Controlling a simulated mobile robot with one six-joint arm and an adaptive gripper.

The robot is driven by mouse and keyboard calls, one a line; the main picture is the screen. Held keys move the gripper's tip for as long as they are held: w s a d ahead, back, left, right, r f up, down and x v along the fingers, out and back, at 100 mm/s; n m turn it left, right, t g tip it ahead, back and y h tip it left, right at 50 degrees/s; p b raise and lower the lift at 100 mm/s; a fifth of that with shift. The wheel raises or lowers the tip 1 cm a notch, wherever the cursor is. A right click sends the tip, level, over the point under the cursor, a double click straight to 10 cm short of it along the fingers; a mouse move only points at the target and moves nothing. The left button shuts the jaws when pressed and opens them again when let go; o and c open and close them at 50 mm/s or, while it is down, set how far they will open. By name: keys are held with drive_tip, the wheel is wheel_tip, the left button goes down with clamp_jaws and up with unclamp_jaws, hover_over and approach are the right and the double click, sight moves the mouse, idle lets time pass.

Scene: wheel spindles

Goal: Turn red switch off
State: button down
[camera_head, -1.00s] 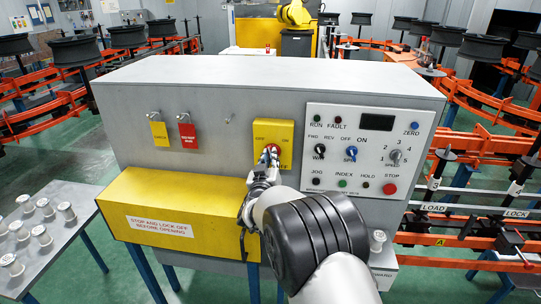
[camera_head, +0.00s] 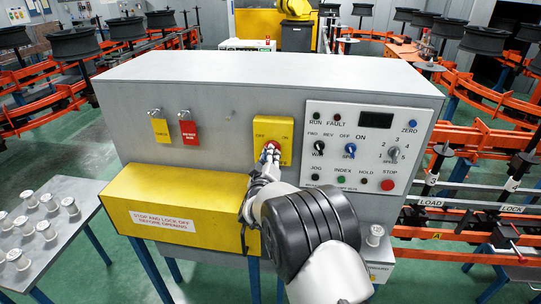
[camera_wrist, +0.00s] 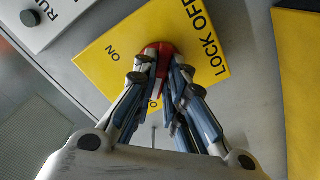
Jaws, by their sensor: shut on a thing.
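The red switch (camera_head: 271,146) is a small rotary knob on a square yellow plate (camera_head: 287,134) on the front of a grey cabinet. In the wrist view, the red switch (camera_wrist: 158,48) shows between and beyond my fingertips, with "ON" and "LOCK OFF" printed on the plate around it. My gripper (camera_head: 267,157) reaches up to the switch from below, and its two fingers (camera_wrist: 160,70) are shut on the knob. The fingers hide much of the knob, so I cannot tell exactly which mark it points at.
A panel with knobs and buttons (camera_head: 366,150) lies right of the yellow plate. A yellow tag (camera_head: 160,130) and a red tag (camera_head: 188,132) hang at left. A yellow box (camera_head: 180,210) juts out below. A table with metal spindles (camera_head: 75,236) stands at left.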

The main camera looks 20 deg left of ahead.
idle(0.3)
drive_tip(key=c, duration=1.6)
unclamp_jaws()
drive_tip(key=shift+c, duration=0.2)
drive_tip(key=v, duration=1.2)
